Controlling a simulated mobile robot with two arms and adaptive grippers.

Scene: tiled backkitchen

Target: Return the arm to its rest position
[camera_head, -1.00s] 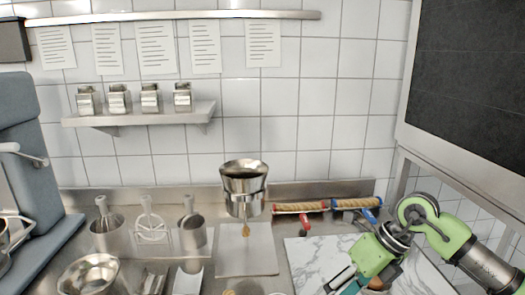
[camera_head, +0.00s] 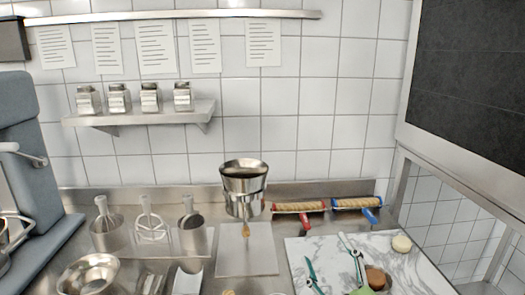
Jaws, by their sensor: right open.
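My right gripper (camera_head: 327,251) is low at the right of the head view, over the white marble board (camera_head: 297,250). Its two fingers are spread apart with nothing between them, and they point up and away in the picture. Most of my right arm is out of view below the lower edge; only a bit of green shows. A brown rounded thing (camera_head: 377,277) is just right of the gripper, partly hidden. A pale round piece (camera_head: 401,243) lies at the board's right side, apart from the gripper. My left gripper is not in view.
Stacked metal pots (camera_head: 244,187) stand behind a light board (camera_head: 247,262). Utensil holders (camera_head: 109,236) and a metal bowl (camera_head: 90,274) are at the left.

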